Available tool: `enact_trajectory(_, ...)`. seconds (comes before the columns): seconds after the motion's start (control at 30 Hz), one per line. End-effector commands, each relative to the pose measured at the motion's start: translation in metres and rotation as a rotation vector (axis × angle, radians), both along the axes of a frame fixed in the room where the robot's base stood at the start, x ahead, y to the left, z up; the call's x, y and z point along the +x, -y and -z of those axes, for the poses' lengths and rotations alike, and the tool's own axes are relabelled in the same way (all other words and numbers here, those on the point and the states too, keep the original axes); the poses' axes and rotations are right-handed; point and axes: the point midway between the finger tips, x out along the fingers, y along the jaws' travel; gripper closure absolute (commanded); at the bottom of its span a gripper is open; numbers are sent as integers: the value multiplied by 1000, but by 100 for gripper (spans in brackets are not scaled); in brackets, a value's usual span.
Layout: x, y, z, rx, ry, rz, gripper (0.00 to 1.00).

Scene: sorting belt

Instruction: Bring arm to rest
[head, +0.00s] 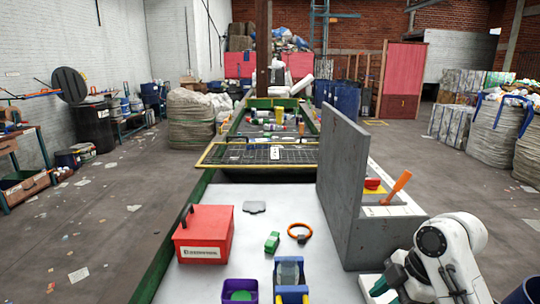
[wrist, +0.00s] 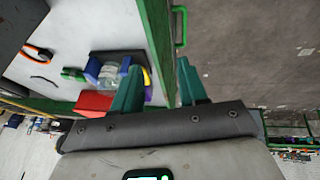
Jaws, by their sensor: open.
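My arm (head: 445,255) is white and stands folded at the lower right of the head view, beside the grey upright panel. My gripper (wrist: 160,82) shows its two green fingers in the wrist view, spread apart with nothing between them. Behind the gap are the green edge of the belt table and bare floor. In the head view the green fingers (head: 388,284) are partly seen at the right front of the white work surface (head: 225,279). Whether they touch anything there cannot be told.
The grey panel (head: 345,190) rises close to my arm. Floor at right (head: 480,200) is open.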

Motion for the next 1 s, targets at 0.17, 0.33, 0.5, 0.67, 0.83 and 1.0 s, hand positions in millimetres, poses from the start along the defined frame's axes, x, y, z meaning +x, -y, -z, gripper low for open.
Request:
enact_trajectory(0.17, -5, -7, 9, 16, -12, 39, 58)
enact_trajectory(0.33, -13, -15, 22, 36, -31, 102, 58)
enact_trajectory(0.5, -25, -26, 40, 64, -59, 192, 58)
enact_trajectory(0.67, -44, -37, 63, 93, -101, 314, 58)
enact_trajectory(0.83, -81, -49, 100, 124, -179, 517, 58)
enact_trajectory(1.0, -142, -51, 145, 125, -282, 807, 58)
